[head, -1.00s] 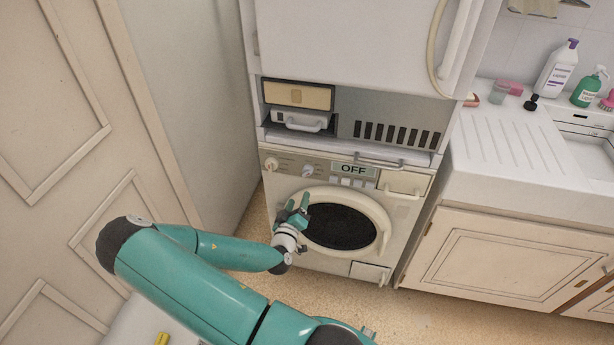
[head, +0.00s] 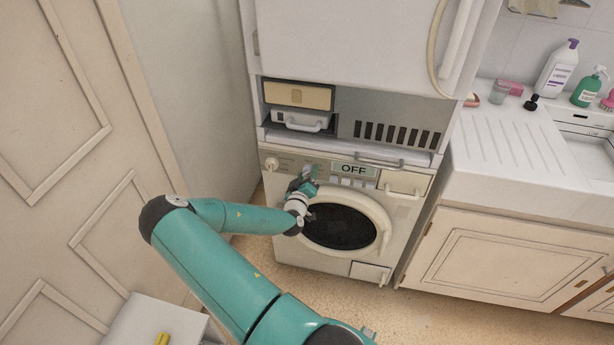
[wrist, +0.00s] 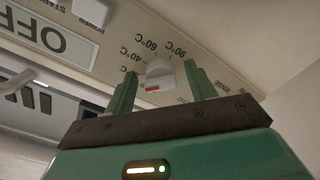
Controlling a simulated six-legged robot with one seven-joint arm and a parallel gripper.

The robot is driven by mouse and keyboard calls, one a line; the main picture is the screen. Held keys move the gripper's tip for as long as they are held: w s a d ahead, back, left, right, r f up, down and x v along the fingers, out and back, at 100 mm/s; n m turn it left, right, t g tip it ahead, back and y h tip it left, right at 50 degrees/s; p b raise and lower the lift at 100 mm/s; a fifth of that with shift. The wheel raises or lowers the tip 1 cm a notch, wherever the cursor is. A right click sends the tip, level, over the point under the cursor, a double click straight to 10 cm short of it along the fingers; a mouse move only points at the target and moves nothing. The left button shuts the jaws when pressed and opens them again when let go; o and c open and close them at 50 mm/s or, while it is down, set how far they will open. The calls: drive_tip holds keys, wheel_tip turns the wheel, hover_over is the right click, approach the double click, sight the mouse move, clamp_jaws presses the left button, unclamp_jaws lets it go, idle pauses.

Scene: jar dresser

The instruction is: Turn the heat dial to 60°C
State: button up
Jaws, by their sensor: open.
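The heat dial (wrist: 160,72) is a pale round knob with a small red mark on its lower edge in the wrist view. Labels reading 40°C, 60°C and 90°C run around it, on the side away from the red mark. My gripper (wrist: 160,68) is open, with one green finger on each side of the dial; I cannot tell whether they touch it. In the head view my gripper (head: 306,182) is at the washing machine's (head: 284,225) control panel and hides the dial. The display (head: 353,169) reads OFF.
Another knob (head: 271,164) is left of my gripper on the panel. Buttons (head: 346,182) and a drawer (head: 404,183) are to the right, and the round door (head: 342,226) is below. A power button (wrist: 91,12) shows in the wrist view.

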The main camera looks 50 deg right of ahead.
drive_tip(key=c, duration=1)
drive_tip(key=shift+o, duration=0.2)
drive_tip(key=shift+m, duration=0.3)
drive_tip(key=m, duration=0.8)
drive_tip(key=shift+m, duration=0.4)
drive_tip(key=m, duration=0.4)
drive_tip(key=shift+w+a+m, duration=0.1)
drive_tip(key=shift+m, duration=0.2)
drive_tip(key=shift+w+m, duration=0.1)
drive_tip(key=shift+m, duration=1.8)
drive_tip(key=shift+a, duration=0.1)
